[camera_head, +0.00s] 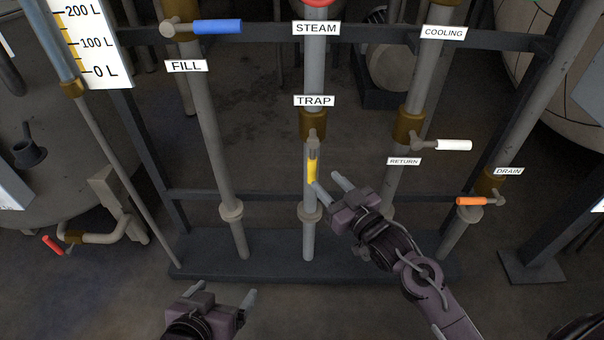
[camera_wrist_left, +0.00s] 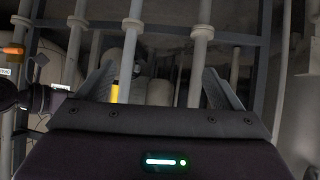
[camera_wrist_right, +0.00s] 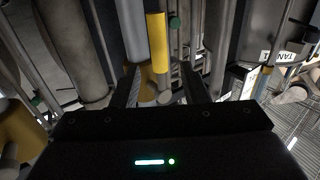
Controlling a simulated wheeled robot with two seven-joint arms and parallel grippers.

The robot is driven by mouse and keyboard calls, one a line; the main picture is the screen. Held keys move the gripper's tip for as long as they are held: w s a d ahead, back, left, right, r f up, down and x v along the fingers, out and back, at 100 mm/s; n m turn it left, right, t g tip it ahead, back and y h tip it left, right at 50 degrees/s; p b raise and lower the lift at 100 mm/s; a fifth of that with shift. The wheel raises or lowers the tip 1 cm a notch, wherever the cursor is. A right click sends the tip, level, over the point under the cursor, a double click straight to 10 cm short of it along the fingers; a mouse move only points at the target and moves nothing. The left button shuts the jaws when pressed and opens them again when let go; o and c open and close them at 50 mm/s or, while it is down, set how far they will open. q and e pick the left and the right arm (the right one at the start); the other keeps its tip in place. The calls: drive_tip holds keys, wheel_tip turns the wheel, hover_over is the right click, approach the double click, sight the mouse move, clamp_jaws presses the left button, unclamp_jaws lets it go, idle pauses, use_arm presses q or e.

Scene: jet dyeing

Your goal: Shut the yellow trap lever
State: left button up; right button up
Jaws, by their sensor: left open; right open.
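The yellow trap lever (camera_head: 312,171) hangs straight down along the steam pipe, below the brass valve under the TRAP label (camera_head: 314,101). In the right wrist view the yellow lever (camera_wrist_right: 158,42) stands ahead of the gap between the fingers, its end near the fingertips. My right gripper (camera_head: 328,183) is open just right of and below the lever's end, with nothing in it; contact cannot be told. My left gripper (camera_head: 226,289) is open and empty at the bottom of the head view. A yellow piece, likely the same lever, shows in the left wrist view (camera_wrist_left: 115,93).
A blue FILL lever (camera_head: 217,27) is at upper left. A white lever (camera_head: 453,145) by the RETURN label and an orange DRAIN lever (camera_head: 472,201) are to the right. Vertical pipes and a dark frame bar (camera_head: 270,196) surround the lever. A red-handled valve (camera_head: 53,245) is far left.

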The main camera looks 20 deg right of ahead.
sight(315, 169)
drive_tip(key=b+x, duration=0.1)
drive_tip(key=x, duration=0.6)
drive_tip(key=shift+d+b, duration=0.1)
drive_tip(key=shift+b, duration=0.2)
drive_tip(key=shift+w, duration=0.25)
use_arm(q)
drive_tip(key=w+r+t+h, duration=0.1)
drive_tip(key=w+r+t, duration=0.1)
drive_tip(key=r, duration=0.4)
drive_tip(key=w+r+t+h, duration=0.1)
drive_tip(key=w+r+t, duration=0.2)
drive_tip(key=r, duration=0.3)
drive_tip(key=shift+w+d+r+t+h, duration=0.2)
drive_tip(key=shift+d+r+t+h, duration=0.2)
drive_tip(key=shift+t, duration=0.4)
drive_tip(key=shift+f, duration=0.1)
drive_tip(key=shift+d, duration=0.1)
use_arm(e)
clamp_jaws()
